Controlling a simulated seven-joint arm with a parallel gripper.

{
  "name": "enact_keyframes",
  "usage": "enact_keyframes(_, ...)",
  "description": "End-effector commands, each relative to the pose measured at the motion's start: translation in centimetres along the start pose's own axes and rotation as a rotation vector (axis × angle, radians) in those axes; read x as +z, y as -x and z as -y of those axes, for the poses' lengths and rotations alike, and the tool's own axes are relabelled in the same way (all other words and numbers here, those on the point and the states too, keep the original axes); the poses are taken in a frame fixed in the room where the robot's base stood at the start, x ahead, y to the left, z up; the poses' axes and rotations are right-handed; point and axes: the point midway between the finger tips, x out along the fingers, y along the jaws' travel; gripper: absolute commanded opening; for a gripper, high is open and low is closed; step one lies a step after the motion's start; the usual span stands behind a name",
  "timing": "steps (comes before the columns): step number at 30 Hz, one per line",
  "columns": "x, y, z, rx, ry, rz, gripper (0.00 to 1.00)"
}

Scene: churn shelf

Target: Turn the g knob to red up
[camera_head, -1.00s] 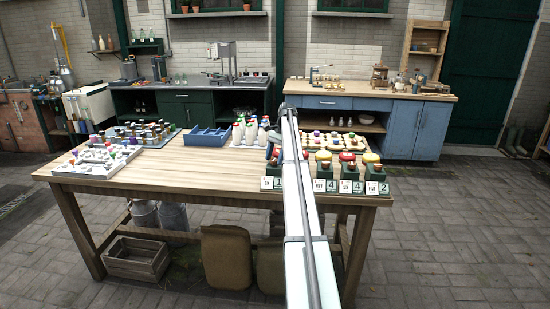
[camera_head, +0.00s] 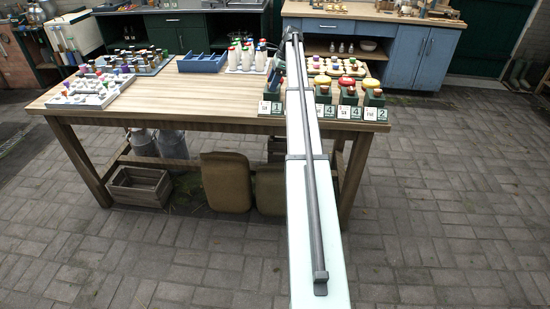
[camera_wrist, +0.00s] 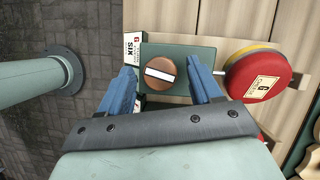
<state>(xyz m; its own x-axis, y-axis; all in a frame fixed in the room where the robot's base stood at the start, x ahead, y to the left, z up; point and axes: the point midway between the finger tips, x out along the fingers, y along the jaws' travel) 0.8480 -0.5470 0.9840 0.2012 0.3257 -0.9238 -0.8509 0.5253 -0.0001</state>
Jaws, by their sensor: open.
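The g knob (camera_wrist: 160,73) is a round copper knob with a white bar across it, set on a green box (camera_wrist: 205,54). In the wrist view the bar lies nearly level, tilted slightly. A card (camera_wrist: 133,50) reading "G SIX" stands at the box's left edge. A red disc (camera_wrist: 262,76) with a G label lies to the right, over a yellow one (camera_wrist: 246,50). My gripper (camera_wrist: 160,70) is open, its blue fingers to the left and right of the knob, with clear gaps. In the head view my arm hides this part of the row.
Other knob boxes with red and yellow tops and number cards (camera_head: 348,113) line the table's front right. White bottles (camera_head: 247,55), a blue tray (camera_head: 202,63) and a white rack (camera_head: 92,90) stand further left. The front middle of the table (camera_head: 190,103) is bare.

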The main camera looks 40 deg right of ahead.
Motion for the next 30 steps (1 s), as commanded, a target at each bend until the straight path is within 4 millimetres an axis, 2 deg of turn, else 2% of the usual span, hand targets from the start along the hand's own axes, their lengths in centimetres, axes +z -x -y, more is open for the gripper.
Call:
enact_keyframes(20, 0.1, 0.0, -0.6, -0.239, -0.571, 0.000, 0.64)
enact_keyframes(30, 0.4, 5.4, -1.5, -0.241, -0.578, 0.000, 0.64)
